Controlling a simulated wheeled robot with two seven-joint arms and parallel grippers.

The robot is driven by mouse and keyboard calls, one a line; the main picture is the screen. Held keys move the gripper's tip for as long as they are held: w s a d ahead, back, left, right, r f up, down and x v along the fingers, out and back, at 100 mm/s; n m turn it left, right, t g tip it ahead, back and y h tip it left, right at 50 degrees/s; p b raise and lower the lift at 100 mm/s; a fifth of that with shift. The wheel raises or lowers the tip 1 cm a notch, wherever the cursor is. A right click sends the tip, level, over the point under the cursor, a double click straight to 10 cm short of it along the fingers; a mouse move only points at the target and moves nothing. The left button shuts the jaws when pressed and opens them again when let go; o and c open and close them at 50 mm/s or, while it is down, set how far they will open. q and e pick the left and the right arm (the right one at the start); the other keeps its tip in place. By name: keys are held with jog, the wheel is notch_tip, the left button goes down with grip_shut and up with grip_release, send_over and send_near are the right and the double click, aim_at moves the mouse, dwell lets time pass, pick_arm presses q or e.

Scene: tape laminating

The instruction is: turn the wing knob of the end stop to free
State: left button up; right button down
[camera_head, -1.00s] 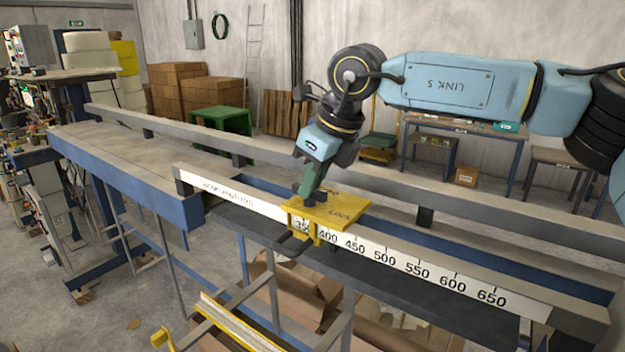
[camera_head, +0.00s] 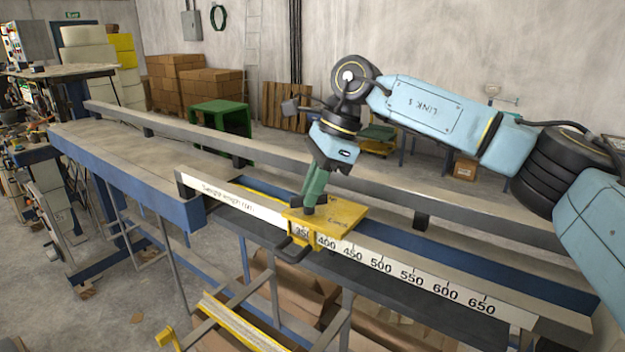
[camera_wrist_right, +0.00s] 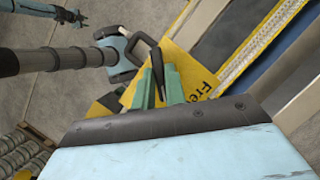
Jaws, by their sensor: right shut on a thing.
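The yellow end stop (camera_head: 348,213) sits on the scaled rail around the 350 to 400 marks, with a black handle (camera_head: 292,252) on its front. My right gripper (camera_head: 309,207) points down at the left part of its top plate, its green fingers shut on the wing knob. In the right wrist view, the fingers (camera_wrist_right: 161,85) close around the dark knob (camera_wrist_right: 158,74), mostly hidden between them. The word "Free" (camera_wrist_right: 208,82) shows on the yellow plate beside them. What looks like my left gripper (camera_wrist_right: 76,17) is small at the upper left of that view, its jaws unclear.
The white scale strip (camera_head: 430,278) runs along the rail's front edge. A long grey beam (camera_head: 290,173) lies behind it. A yellow-edged frame (camera_head: 235,325) stands low in front. The rail to the right of the stop is clear.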

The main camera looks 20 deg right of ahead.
jog(key=n+p, duration=0.1)
jog(key=n, duration=0.1)
jog(key=n+g+p, duration=0.1)
jog(key=shift+w+a+r+n, duration=0.1)
jog(key=shift+r+n, duration=0.1)
jog(key=shift+n, duration=0.2)
pick_arm(q)
notch_tip(320, 180, up, 4)
jog(key=shift+p, duration=0.8)
pick_arm(e)
jog(key=n+g, duration=0.2)
jog(key=n, duration=0.2)
jog(key=shift+w+f+h, duration=0.1)
jog(key=shift+h, duration=0.3)
jog(key=shift+n, duration=0.3)
jog(key=c, duration=1.4)
grip_release()
jog(key=shift+c, duration=0.2)
